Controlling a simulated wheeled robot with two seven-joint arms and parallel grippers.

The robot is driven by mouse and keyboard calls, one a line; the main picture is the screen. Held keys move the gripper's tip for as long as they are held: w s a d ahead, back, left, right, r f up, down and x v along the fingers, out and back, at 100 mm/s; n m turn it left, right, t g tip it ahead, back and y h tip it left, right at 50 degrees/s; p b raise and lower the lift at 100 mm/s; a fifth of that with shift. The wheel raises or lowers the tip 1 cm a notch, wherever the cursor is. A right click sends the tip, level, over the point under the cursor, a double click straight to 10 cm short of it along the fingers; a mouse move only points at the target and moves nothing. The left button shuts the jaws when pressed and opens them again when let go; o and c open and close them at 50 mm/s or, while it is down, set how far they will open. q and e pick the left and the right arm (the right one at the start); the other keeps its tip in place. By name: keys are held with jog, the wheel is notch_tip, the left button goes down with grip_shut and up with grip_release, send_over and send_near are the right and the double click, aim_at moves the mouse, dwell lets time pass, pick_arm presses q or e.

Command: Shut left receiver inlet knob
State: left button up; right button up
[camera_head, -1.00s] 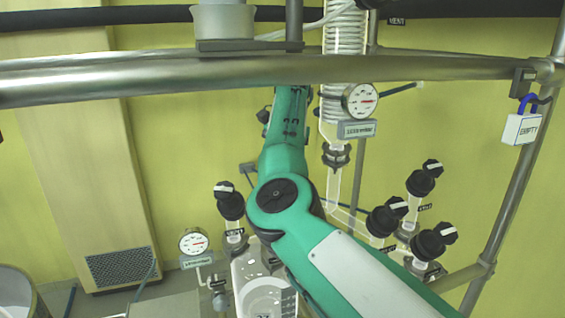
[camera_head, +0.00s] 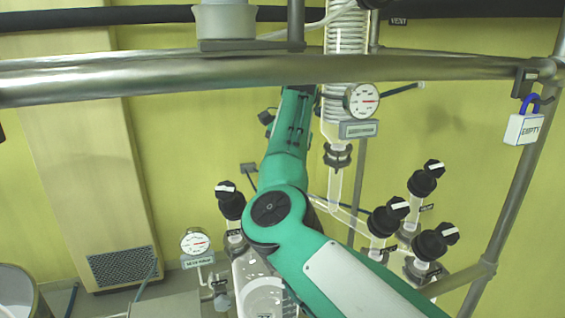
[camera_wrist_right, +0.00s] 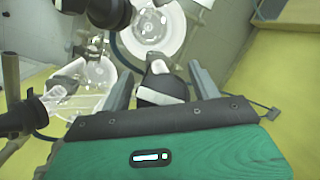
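In the right wrist view, a black knob with a white bar (camera_wrist_right: 160,88) is between the fingers of my right gripper (camera_wrist_right: 162,84). The fingers stand apart with a gap on each side of it. I cannot tell for certain which knob of the head view this is. In the head view my green right arm rises from the lower right and hides part of the glassware; its gripper is not visible there. A glass receiver (camera_head: 262,290) shows at the bottom, with a black knob (camera_head: 230,202) above it. My left gripper is in neither view.
A metal rail (camera_head: 420,69) crosses the head view. Several black knobs, including one at the right (camera_head: 422,181), stand right of my arm. A gauge (camera_head: 361,101) and a glass coil (camera_head: 345,35) are above. A padlock tag (camera_head: 522,129) hangs at the right frame.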

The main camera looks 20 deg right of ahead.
jog(key=shift+r, duration=0.25)
dwell(0.3)
jog(key=n+g+h, duration=0.1)
jog(key=n, duration=0.2)
jog(key=shift+s+d+h, duration=0.1)
jog(key=shift+d+h, duration=0.05)
jog(key=shift+h, duration=0.25)
jog(key=n+g+h, duration=0.1)
jog(key=n+h, duration=0.1)
jog(key=n, duration=0.1)
jog(key=shift+d+g, duration=0.2)
jog(key=shift+g, duration=0.2)
jog(key=n+h, duration=0.2)
jog(key=n, duration=0.1)
jog(key=shift+s+d+g, duration=0.15)
jog(key=shift+g, duration=0.15)
jog(key=shift+d+r+n+h, duration=0.1)
jog(key=shift+d+n+h, duration=0.05)
jog(key=shift+n+h, duration=0.9)
jog(key=shift+d+r+n+h, duration=0.1)
jog(key=shift+n+h, duration=0.65)
jog(key=shift+n, duration=0.5)
jog(key=shift+n+h, duration=0.4)
jog(key=shift+n, duration=0.3)
